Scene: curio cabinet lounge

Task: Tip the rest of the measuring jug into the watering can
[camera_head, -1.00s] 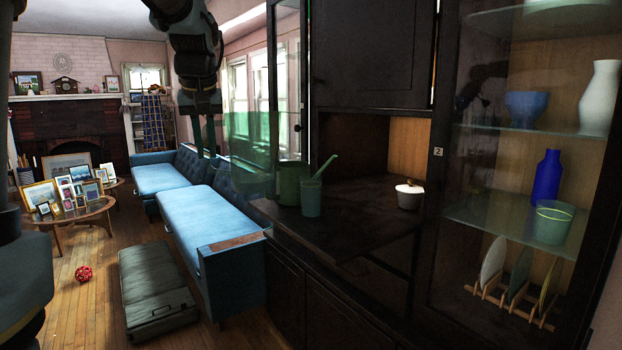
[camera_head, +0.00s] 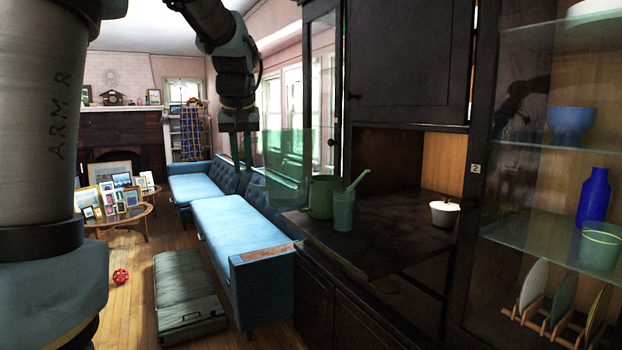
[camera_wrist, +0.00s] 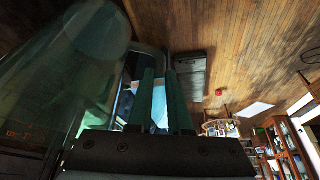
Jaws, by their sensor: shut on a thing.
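The measuring jug (camera_head: 287,165) is a clear, green-tinted vessel. It hangs in the air left of the cabinet counter and looks about upright. My gripper (camera_head: 243,178) points down at its left side, shut on what seems to be its handle. In the wrist view the jug (camera_wrist: 60,60) fills the left side, with small orange marks; its liquid level is unclear. The watering can (camera_head: 321,197) seems to be the green vessel on the counter, right of and below the jug. A green spout-like rod (camera_head: 358,180) slants up right; a cup hides where it starts.
A teal cup (camera_head: 343,212) stands directly in front of the can. A white lidded pot (camera_head: 444,213) sits farther right on the dark counter (camera_head: 385,240). An open cabinet door (camera_head: 322,80) stands behind the jug. A blue sofa (camera_head: 240,225) and grey case (camera_head: 185,285) lie left.

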